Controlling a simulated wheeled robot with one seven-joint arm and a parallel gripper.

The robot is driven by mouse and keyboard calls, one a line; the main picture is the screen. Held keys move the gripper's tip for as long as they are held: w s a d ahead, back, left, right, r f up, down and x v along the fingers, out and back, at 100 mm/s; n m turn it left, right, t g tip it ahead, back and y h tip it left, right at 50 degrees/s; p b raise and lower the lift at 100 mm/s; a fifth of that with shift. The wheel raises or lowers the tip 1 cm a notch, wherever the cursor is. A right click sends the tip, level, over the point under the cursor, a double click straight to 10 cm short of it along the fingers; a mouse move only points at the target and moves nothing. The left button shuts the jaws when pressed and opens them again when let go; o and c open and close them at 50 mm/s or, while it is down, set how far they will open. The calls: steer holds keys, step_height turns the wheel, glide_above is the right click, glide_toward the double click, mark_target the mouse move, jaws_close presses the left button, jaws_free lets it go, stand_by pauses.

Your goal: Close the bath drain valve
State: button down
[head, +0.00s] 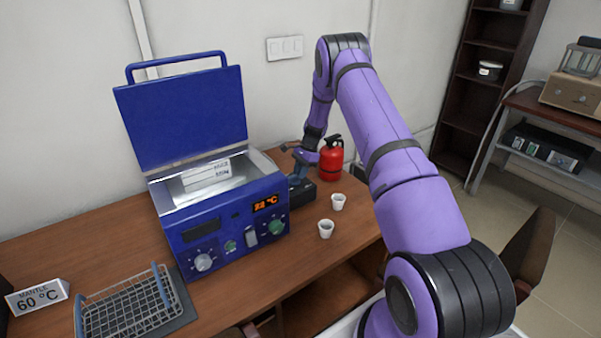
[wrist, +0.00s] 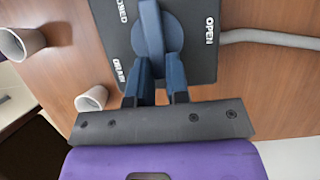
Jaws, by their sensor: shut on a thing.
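The drain valve is a dark plate (wrist: 190,65) with a round blue knob (wrist: 172,38) and a raised bar across it. White labels read OPEN at the right, DRAIN at the lower left and a partly cut-off CLOSED at the upper left. The bar runs roughly up and down in the wrist view, between the OPEN and CLOSED sides. My gripper (wrist: 158,68) is shut on the knob. In the head view my gripper (head: 301,168) is at the dark valve block (head: 303,192), right of the blue bath (head: 232,215); the knob is mostly hidden there.
The bath's lid (head: 185,115) stands open and its display reads about 22 °C. Two white cups (head: 326,229) stand in front of the valve, and a red extinguisher-like bottle (head: 331,160) behind it. A grey hose (wrist: 270,37) leaves the plate. A wire rack (head: 125,308) sits left.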

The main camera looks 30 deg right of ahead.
steer(key=c, duration=1.1)
jaws_free()
steer(key=v, duration=1.1)
steer(key=shift+a, duration=0.1)
